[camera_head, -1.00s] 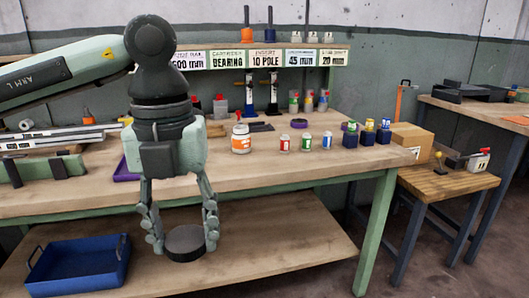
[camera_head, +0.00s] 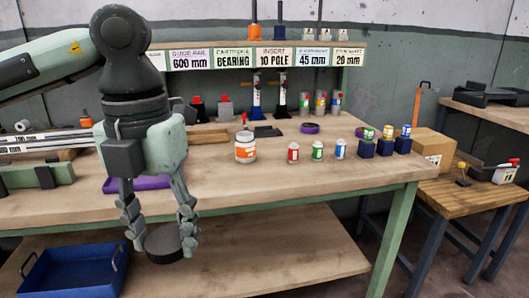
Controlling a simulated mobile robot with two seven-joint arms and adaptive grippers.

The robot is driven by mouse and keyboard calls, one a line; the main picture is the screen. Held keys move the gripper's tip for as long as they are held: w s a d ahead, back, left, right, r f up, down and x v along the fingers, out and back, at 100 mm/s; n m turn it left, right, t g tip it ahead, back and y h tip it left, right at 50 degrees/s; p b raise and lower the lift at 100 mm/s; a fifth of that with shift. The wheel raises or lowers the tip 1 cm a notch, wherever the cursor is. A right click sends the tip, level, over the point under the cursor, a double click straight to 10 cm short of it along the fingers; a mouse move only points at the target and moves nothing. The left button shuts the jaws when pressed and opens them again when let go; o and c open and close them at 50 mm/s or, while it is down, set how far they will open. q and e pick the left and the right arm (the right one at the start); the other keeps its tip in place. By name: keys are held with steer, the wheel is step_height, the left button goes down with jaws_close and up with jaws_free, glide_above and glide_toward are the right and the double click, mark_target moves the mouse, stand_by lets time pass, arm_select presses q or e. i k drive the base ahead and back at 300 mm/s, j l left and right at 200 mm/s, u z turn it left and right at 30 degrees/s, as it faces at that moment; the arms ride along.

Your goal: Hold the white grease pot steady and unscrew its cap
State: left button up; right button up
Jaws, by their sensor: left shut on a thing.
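The white grease pot (camera_head: 245,149) with an orange label stands upright on the workbench, right of my left arm. Its top looks pale, but it is too small to tell how the cap sits. My left gripper (camera_head: 160,236) points down in front of the bench's front edge, apart from the pot. It is shut on a dark round disc (camera_head: 164,246), held flat between its fingertips. I cannot tell whether this disc belongs to the pot. My right gripper is not in view.
Small red, green and blue labelled jars (camera_head: 317,150) stand right of the pot, with several dark blue blocks (camera_head: 385,146) beyond. A purple tray (camera_head: 150,183) lies behind my gripper. A blue bin (camera_head: 75,268) sits on the lower shelf. The bench front is clear.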

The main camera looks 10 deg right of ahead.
mark_target(246, 145)
steer(key=i+l+u, duration=0.25)
steer(key=i+l, duration=0.35)
steer(key=i+l+u, duration=0.25)
steer(key=i+l, duration=0.35)
steer(key=l, duration=0.1)
